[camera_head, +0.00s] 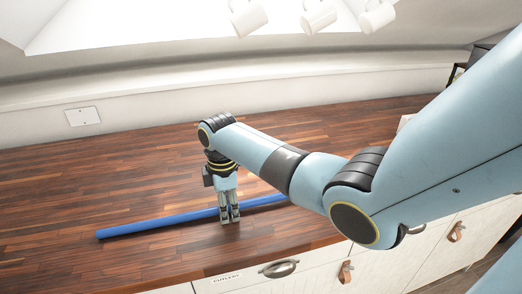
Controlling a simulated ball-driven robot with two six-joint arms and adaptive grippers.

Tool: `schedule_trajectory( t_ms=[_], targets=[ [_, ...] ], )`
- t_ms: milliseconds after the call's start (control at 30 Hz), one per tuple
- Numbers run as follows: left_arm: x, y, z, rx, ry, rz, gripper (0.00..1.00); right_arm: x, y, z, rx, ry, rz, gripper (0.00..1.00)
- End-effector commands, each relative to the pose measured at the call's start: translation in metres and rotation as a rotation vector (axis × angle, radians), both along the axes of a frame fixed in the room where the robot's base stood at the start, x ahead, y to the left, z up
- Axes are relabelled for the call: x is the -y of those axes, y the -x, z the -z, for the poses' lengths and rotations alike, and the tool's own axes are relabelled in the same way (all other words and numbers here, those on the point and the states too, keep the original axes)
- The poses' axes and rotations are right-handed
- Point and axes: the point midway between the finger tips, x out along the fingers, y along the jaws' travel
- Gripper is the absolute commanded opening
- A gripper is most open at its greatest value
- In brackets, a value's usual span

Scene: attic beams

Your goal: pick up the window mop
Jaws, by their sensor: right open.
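The window mop shows as a long blue pole (150,226) lying on the wooden counter (60,210). It runs from the left middle of the view toward the right, and its right end is hidden behind my right arm. My right gripper (230,221) points down over the pole, with its fingertips low at the counter, around or just in front of the pole; I cannot tell which. The right gripper is open. My left gripper is not in view.
White drawers with metal and leather handles (279,268) line the counter's front edge. White mugs (319,17) hang at the top. A wall plate (82,116) is on the back wall.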

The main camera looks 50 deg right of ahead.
Motion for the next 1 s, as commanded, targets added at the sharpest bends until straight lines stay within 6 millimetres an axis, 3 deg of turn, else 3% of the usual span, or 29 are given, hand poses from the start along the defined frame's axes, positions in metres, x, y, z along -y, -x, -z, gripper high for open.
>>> schedule_trajectory(
  t_ms=[67, 400, 800, 1000],
  targets=[
    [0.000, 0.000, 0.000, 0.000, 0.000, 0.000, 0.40, 0.000, 0.000, 0.000, 0.000, 0.000, 0.000, 0.45],
    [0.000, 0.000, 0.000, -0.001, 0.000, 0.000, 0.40, 0.000, 0.000, 0.000, 0.000, 0.000, 0.000, 0.00],
    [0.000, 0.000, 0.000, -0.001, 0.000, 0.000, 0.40, 0.000, -0.001, -0.003, 0.002, 0.000, 0.000, 0.00],
    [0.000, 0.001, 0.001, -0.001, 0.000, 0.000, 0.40, 0.000, -0.001, -0.021, 0.004, 0.000, -0.001, 0.00]
  ],
)
